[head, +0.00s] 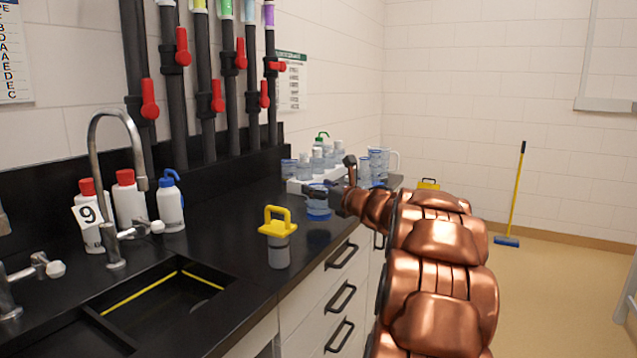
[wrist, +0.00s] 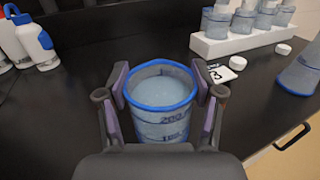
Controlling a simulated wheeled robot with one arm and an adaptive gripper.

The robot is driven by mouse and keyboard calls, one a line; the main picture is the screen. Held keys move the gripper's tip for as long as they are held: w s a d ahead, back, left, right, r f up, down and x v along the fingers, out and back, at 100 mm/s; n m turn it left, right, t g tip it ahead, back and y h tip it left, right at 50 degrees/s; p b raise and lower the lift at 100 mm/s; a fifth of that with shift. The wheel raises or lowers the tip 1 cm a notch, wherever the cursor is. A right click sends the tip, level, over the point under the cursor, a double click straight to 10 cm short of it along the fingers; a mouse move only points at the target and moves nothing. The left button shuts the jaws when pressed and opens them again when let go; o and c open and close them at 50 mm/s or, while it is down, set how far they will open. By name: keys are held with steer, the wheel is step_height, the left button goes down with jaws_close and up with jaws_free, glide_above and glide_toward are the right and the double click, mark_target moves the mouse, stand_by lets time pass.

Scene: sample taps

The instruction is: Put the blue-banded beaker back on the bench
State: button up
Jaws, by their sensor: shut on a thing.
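The blue-banded beaker (wrist: 160,122) is clear, with a blue rim and dark graduation marks, and holds pale liquid. My gripper (wrist: 162,92) is shut on it, with one pad against each side. In the head view the beaker (head: 317,205) is upright over the black bench (head: 222,205), near its front edge. My gripper (head: 338,197) reaches it from the right there. I cannot tell whether its base touches the bench top.
A white rack (wrist: 240,42) of bottles stands behind the beaker, with a number card (wrist: 222,72) before it. A yellow-handled container (head: 278,240) stands near the sink (head: 160,305). White bottles (head: 170,205) stand by the wall.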

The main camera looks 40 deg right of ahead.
steer(key=shift+f, duration=1.1)
steer(key=shift+f+b, duration=0.15)
steer(key=shift+b, duration=0.2)
steer(key=o, duration=1.5)
steer(key=shift+c, duration=0.2)
steer(key=shift+s+p, duration=0.2)
steer(key=shift+p, duration=0.1)
steer(key=s+a, duration=0.1)
steer(key=s, duration=1)
steer(key=shift+s, duration=0.3)
steer(key=shift+a, duration=0.1)
